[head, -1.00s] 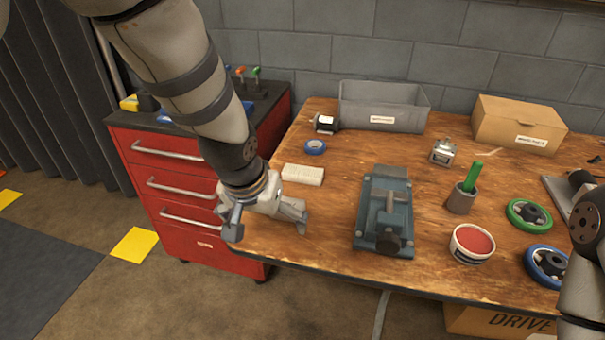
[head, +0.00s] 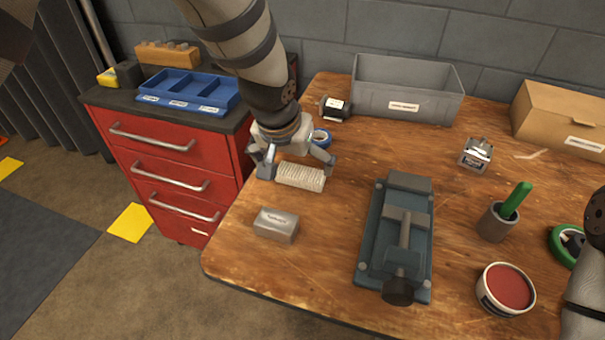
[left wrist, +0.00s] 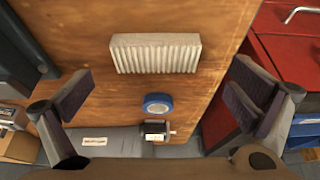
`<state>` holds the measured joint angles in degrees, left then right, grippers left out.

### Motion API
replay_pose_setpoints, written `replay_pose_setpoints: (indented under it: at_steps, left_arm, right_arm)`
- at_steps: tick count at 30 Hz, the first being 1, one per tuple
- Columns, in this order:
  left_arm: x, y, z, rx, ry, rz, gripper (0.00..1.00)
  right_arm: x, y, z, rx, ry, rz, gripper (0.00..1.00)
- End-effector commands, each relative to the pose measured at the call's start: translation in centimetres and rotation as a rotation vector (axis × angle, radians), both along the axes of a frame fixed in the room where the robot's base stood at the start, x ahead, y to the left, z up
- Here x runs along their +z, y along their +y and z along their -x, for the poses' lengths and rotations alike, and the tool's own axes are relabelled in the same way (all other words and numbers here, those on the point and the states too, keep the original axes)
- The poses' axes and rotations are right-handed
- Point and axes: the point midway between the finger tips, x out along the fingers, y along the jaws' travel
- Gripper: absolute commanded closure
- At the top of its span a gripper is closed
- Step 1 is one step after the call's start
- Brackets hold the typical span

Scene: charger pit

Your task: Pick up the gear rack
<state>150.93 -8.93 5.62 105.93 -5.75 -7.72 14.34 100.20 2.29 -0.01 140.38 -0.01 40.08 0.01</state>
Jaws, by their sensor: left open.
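The gear rack (head: 301,178) is a pale, ribbed bar lying flat on the wooden workbench. It also shows in the left wrist view (left wrist: 155,53), with its ridges facing the camera. My left gripper (head: 297,163) is just behind and above the rack in the head view, its fingers spread to either side of it. In the left wrist view my left gripper (left wrist: 160,97) is wide open, with nothing between its fingers and the rack ahead of them. My right gripper is not seen.
A grey metal block (head: 276,225) lies in front of the rack. A blue tape roll (head: 321,138) sits behind it. A blue-grey vise (head: 396,235) stands to the right, a grey bin (head: 407,92) at the back. A red drawer cabinet (head: 170,165) stands left of the bench.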

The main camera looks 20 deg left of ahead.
Motion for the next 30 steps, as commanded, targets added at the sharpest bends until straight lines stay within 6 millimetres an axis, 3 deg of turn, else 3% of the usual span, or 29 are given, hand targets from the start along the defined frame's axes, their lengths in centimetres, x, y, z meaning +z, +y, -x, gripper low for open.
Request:
replay_pose_setpoints:
  at_steps: [7,14,21,30]
  left_arm:
    - [-4.2,-0.6,-1.6,-0.001,0.005,-0.001,0.0]
    - [-4.2,-0.5,-2.0,-0.001,-0.005,-0.001,0.0]
    - [-4.2,-0.5,-2.0,-0.001,-0.004,0.0,0.48]
    - [-4.0,-0.5,-1.9,0.0,-0.004,0.0,0.48]
  right_arm:
    - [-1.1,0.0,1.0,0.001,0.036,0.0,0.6]
    - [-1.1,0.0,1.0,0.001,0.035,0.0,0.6]
    - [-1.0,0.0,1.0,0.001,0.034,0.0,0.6]
    - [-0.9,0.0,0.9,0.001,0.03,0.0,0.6]
